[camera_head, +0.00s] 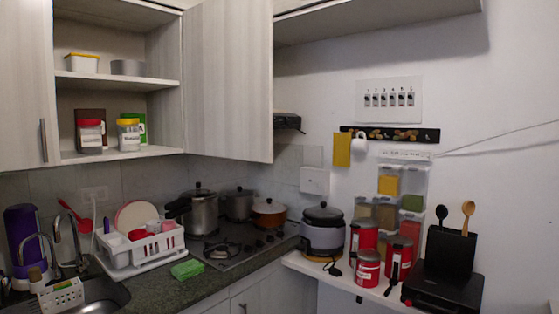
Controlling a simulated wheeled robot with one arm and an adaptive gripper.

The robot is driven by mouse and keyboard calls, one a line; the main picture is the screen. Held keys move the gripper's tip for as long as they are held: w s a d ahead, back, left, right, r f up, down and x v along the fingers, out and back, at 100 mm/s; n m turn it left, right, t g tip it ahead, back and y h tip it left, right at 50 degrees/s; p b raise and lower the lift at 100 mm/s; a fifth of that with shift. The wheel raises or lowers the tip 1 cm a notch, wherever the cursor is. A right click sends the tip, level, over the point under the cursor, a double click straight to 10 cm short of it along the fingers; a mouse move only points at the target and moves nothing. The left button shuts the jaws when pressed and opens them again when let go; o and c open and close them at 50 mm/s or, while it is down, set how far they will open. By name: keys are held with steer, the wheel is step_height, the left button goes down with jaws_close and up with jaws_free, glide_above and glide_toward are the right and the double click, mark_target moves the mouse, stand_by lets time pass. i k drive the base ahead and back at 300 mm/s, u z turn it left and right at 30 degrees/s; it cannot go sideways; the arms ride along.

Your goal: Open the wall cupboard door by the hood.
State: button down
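The wall cupboard door by the hood (228,80) is a pale wood-grain panel. It stands swung open, out from the cupboard. The cupboard's shelves (120,80) show to its left, with a yellow-lidded tub, a grey round container, jars with red and yellow lids and boxes on them. The dark hood (288,122) shows just past the door's right edge, partly hidden by it. I see no handle on the visible face of this door. My gripper is not in view.
A left cupboard door (25,85) with a dark vertical handle (44,141) looks shut. Below are a white dish rack (140,249), a stove with pots (197,213), a sink and a side shelf with red canisters (362,238). Air before the open cupboard looks clear.

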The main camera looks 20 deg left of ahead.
mark_target(227, 44)
steer(key=u, duration=0.4)
steer(key=i, duration=0.65)
steer(key=u, duration=0.7)
